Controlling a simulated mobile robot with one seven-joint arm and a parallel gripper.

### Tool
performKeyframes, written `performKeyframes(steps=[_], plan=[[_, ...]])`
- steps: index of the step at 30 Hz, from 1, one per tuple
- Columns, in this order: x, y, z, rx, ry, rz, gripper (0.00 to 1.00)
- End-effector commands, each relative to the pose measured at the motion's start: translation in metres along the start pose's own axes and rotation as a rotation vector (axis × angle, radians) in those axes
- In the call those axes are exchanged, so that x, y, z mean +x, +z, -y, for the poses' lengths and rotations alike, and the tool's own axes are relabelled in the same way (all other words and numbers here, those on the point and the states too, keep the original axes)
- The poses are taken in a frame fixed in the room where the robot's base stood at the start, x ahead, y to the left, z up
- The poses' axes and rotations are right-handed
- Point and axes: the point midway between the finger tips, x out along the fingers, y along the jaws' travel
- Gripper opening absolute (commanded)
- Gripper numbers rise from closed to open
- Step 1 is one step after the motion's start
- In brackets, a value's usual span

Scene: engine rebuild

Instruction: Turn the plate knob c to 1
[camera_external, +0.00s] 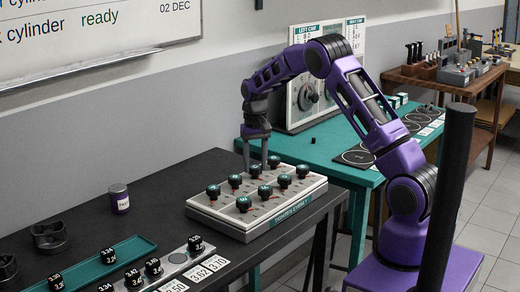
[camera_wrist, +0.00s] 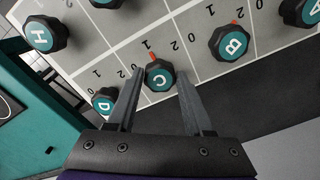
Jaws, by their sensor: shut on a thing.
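Plate knob C (camera_wrist: 160,79) is a dark knob with a teal cap in the wrist view. A red mark at its edge points toward a printed 1. My gripper (camera_wrist: 160,74) is shut on knob C, one finger on each side. In the external view my gripper (camera_external: 256,160) points down at the back row of the light grey knob plate (camera_external: 208,212). The thing between its fingers there is partly hidden.
Knob D (camera_wrist: 104,101) is close to my left finger and knob B (camera_wrist: 231,42) stands to the right. Knob H (camera_wrist: 44,35) is further left.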

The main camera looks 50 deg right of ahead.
Motion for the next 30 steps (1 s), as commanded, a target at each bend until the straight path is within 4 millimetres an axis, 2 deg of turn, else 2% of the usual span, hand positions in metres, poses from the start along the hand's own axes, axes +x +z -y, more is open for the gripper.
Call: performKeyframes(steps=[13, 14, 18, 26, 30], plan=[[0.0002, 0.0006, 0.0001, 0.007, 0.000, 0.002, 0.00], [0.0002, 0.0005, 0.0001, 0.007, 0.000, 0.002, 0.57], [0.0002, 0.0004, 0.0001, 0.007, 0.000, 0.001, 0.81], [-0.0001, 0.0001, 0.0001, 0.007, 0.000, 0.000, 0.81], [-0.0074, -0.0005, 0.0003, 0.007, -0.001, -0.002, 0.81]])
